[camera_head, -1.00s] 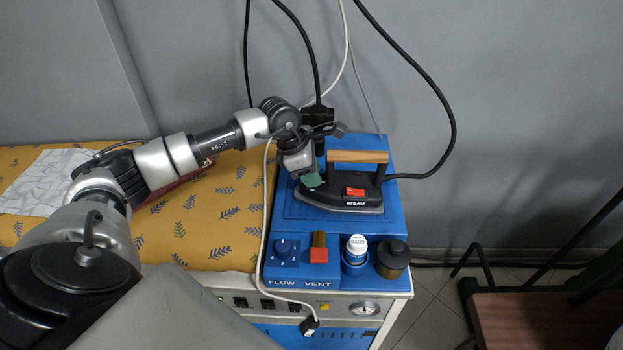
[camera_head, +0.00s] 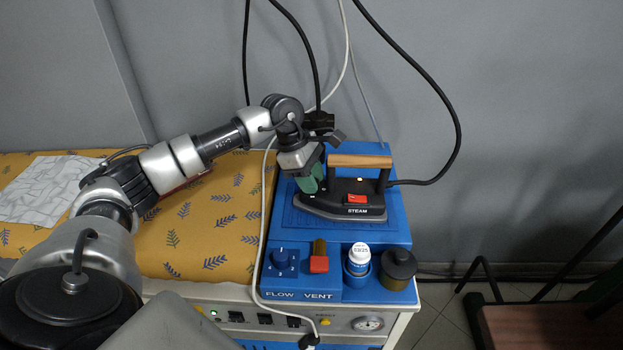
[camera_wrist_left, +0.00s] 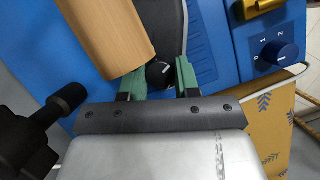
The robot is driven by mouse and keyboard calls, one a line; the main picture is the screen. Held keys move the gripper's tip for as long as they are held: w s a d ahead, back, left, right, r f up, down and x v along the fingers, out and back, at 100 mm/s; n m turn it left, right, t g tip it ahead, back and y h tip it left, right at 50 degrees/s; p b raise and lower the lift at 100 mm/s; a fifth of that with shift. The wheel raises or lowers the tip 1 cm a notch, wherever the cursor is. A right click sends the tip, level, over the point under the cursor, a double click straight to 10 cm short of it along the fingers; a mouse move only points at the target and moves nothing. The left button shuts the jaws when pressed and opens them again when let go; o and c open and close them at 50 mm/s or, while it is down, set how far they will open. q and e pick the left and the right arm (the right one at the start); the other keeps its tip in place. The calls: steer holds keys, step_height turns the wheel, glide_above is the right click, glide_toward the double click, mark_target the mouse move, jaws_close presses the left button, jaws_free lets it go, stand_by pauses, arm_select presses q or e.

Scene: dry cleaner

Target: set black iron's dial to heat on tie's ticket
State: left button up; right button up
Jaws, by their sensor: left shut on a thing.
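The black iron (camera_head: 342,199) with a wooden handle (camera_head: 359,161) and a red STEAM switch (camera_head: 357,198) rests flat on the blue top of the ironing unit. In the left wrist view its black dial (camera_wrist_left: 160,75), with a light pointer line, sits between the green fingertips. My left gripper (camera_head: 313,179) is shut on this dial at the iron's left end. The dial's markings are not readable. A dark red strip (camera_head: 186,186), perhaps the tie, lies mostly hidden behind my left arm. I cannot make out a ticket. My right gripper is not in view.
Cables hang behind.

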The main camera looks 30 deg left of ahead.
arm_select(q)
steer(key=o, duration=0.9)
steer(key=shift+r, duration=0.1)
steer(key=w+b+v, duration=0.1)
steer(key=v, duration=0.9)
steer(key=shift+s+a+r, duration=0.2)
steer(key=shift+s+r, duration=0.1)
steer(key=shift+s, duration=0.2)
